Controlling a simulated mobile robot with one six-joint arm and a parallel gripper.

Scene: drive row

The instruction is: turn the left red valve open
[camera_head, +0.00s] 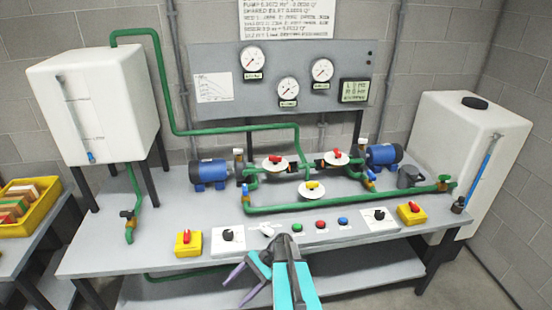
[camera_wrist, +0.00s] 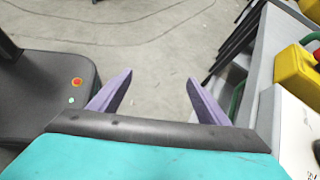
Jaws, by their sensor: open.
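The left red valve (camera_head: 275,160) is a red handle on a round white disc, set in the green pipework at the middle of the bench. A second red valve (camera_head: 337,155) on a like disc stands to its right. My gripper (camera_head: 234,291) is in front of the bench's front edge, well short of the left red valve and lower in the picture. In the wrist view my gripper (camera_wrist: 157,82) has its two purple fingers apart with nothing between them, over bare floor. Neither red valve shows in the wrist view.
A yellow-handled valve (camera_head: 312,187) sits in front of the red ones. Blue pumps (camera_head: 208,174) flank the pipes. A yellow switch box (camera_head: 188,243) and buttons line the front edge. A green pipe (camera_head: 350,204) crosses before the valves. White tanks stand at both sides.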

